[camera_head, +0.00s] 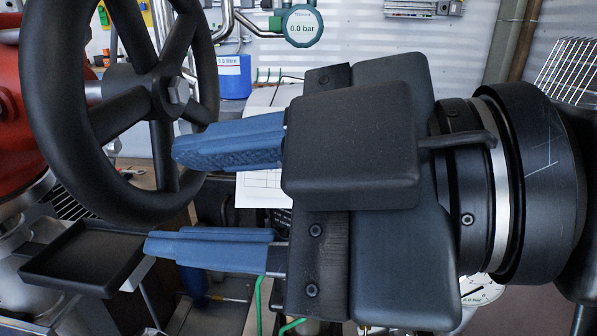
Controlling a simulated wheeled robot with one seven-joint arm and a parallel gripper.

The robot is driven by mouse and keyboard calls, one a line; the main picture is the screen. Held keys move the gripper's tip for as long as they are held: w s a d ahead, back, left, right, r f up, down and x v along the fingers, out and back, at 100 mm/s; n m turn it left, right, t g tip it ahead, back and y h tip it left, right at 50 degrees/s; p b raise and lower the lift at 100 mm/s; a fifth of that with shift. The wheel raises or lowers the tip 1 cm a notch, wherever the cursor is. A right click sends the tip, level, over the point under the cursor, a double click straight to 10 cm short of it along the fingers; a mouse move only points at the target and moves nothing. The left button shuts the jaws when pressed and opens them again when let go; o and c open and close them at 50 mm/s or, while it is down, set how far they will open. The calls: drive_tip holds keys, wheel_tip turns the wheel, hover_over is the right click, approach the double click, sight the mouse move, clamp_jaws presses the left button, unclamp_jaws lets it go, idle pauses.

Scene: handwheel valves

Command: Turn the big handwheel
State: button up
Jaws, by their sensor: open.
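The big black handwheel (109,131) stands at the left, its upper rim cut off by the top edge of the view. It has thick spokes and a hub with a hex nut (178,91), and sits on a red valve body (18,125). My gripper (160,197) comes in from the right with its blue fingers spread apart and pointing left. The upper finger overlaps the wheel's right rim in the picture; the lower finger lies below and right of the rim. Nothing is between the fingers. I cannot tell whether a finger touches the rim.
A dark tray (84,258) is below the wheel at the lower left. Behind are a round gauge reading 0.0 bar (302,26), metal pipes, a blue container (234,78) and a white sheet (262,188). A wire rack (570,68) is at the far right.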

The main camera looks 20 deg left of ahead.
drive_tip(key=shift+w+d, duration=0.25)
drive_tip(key=shift+d, duration=0.7)
drive_tip(key=shift+w+d, duration=0.2)
drive_tip(key=shift+d, duration=0.75)
drive_tip(key=p+v, duration=0.1)
drive_tip(key=v, duration=0.6)
drive_tip(key=w+d+f+m+t+h, duration=0.2)
drive_tip(key=w+d+f+m+t, duration=0.15)
drive_tip(key=f+m+t, duration=0.55)
drive_tip(key=w+d+f+m+t+h, duration=0.1)
drive_tip(key=w+d+f+m+t, duration=0.3)
drive_tip(key=f+m, duration=0.55)
drive_tip(key=s+d+f+m+t+h, duration=0.3)
drive_tip(key=s+d+f+m+h, duration=0.65)
drive_tip(key=s+f, duration=0.3)
drive_tip(key=s+d+n+h, duration=0.1)
drive_tip(key=s+d+h, duration=0.3)
drive_tip(key=s, duration=1)
wheel_tip(320, 180, up, 23)
drive_tip(key=y+p, duration=0.1)
drive_tip(key=p, duration=2.1)
drive_tip(key=shift+d+r+g+p, duration=0.15)
drive_tip(key=shift+d+g+p, duration=0.15)
drive_tip(key=shift+d+p, duration=0.15)
